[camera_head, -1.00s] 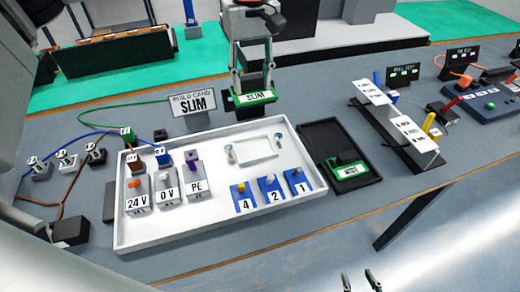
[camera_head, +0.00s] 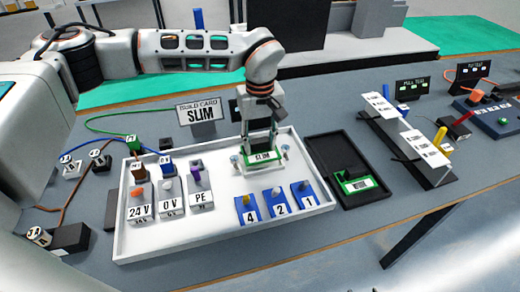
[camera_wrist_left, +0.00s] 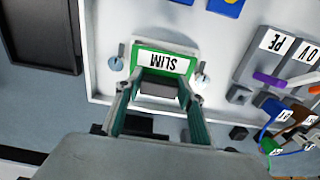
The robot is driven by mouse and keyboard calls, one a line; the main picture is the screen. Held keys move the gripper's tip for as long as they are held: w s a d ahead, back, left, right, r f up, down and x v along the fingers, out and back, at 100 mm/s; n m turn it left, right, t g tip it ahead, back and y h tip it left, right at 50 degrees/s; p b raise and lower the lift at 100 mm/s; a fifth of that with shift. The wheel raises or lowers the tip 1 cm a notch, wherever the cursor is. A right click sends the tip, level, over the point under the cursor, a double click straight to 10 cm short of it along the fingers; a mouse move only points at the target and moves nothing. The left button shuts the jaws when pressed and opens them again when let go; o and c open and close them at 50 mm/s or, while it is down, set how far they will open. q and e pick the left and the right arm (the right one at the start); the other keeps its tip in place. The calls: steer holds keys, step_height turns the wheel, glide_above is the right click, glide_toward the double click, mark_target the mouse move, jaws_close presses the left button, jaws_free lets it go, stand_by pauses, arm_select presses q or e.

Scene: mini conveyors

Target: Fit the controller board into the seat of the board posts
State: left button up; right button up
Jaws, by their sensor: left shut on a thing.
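The controller board (camera_head: 264,156) is green with a white SLIM label. My left gripper (camera_head: 260,143) is shut on it from above, over the back right part of the white tray. The board also shows in the left wrist view (camera_wrist_left: 163,61), between the two fingers. A board post (camera_wrist_left: 115,64) stands on one side of it and another board post (camera_wrist_left: 201,80) on the other. The board sits level between them, over the pale seat area. Whether it touches the seat I cannot tell. My right gripper is out of view.
The white tray (camera_head: 180,248) also holds grey 24V, 0V and PE blocks and blue blocks 4, 2 and 1. A black tray (camera_head: 335,152) to the right holds another green board (camera_head: 358,184). A SLIM build card (camera_head: 200,113) stands behind.

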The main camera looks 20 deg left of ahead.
mark_target(260, 151)
arm_select(q)
steer(key=shift+f, duration=1.45)
steer(key=shift+f, duration=0.2)
steer(key=o, duration=1.1)
steer(key=shift+o, duration=0.2)
steer(key=shift+r, duration=0.1)
step_height(260, 151, up, 12)
steer(key=shift+r+p, duration=0.1)
steer(key=shift+p, duration=0.25)
